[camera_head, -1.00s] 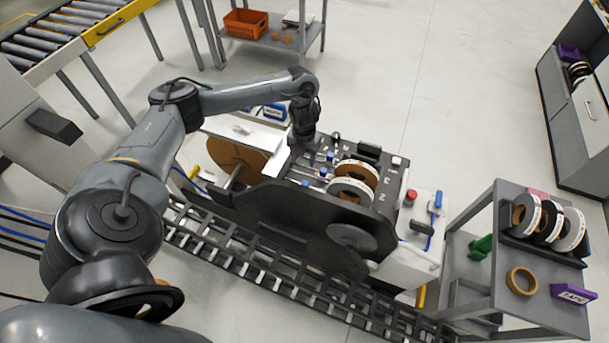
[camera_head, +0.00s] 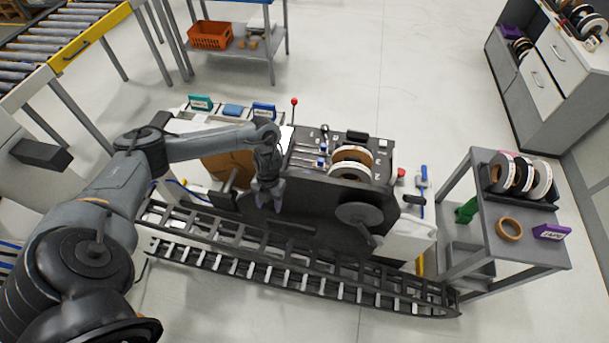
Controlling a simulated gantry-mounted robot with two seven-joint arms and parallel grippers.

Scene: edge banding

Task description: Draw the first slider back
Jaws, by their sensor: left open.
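The edge banding machine (camera_head: 305,205) stands in the middle, with a dark top panel. On this panel are thin slider rails (camera_head: 303,157) with small blue knobs (camera_head: 322,148), left of the tape rolls. I cannot tell which slider is the first. My left gripper (camera_head: 267,207) is open, pointing down in front of the machine's dark front side, to the left of and nearer than the sliders. Nothing shows between its fingers. It is apart from the blue knobs. My left forearm and wrist hide part of the panel's left end. My right gripper is not in view.
Two tape rolls (camera_head: 351,163) sit on the panel. A red-knobbed lever (camera_head: 294,102) rises at the back. A black chain track (camera_head: 300,274) runs along the front. A grey cart (camera_head: 481,235) with tape rolls stands at the right.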

